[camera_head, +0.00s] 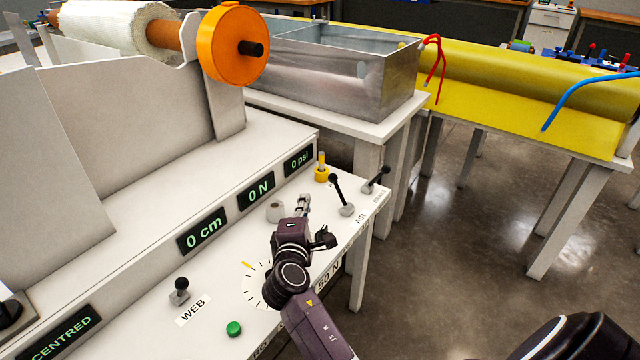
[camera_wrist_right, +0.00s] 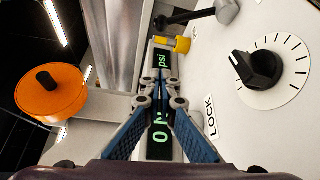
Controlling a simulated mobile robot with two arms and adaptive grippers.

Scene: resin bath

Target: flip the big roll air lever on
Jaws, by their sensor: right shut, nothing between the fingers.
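A lever (camera_head: 341,195) with a black knob rises from a grey base beside the AIR label (camera_head: 361,217) on the white console. It leans toward the back left in the head view. A lever with a black knob (camera_wrist_right: 200,18) also shows at the top of the wrist view. A second black-knobbed lever (camera_head: 376,179) stands farther right, its label too small to read surely. My right gripper (camera_head: 304,203) is shut and empty over the console, left of the AIR lever and apart from it. Its fingertips (camera_wrist_right: 160,84) show in the wrist view. My left gripper is out of view.
Displays read 0 psi (camera_head: 298,160), 0 N (camera_head: 256,190) and 0 cm (camera_head: 203,231). A yellow-based post (camera_head: 321,172) stands behind the AIR lever. A dial (camera_wrist_right: 263,70) and LOCK label (camera_wrist_right: 210,118) show in the wrist view. A metal bath (camera_head: 340,80) lies beyond.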

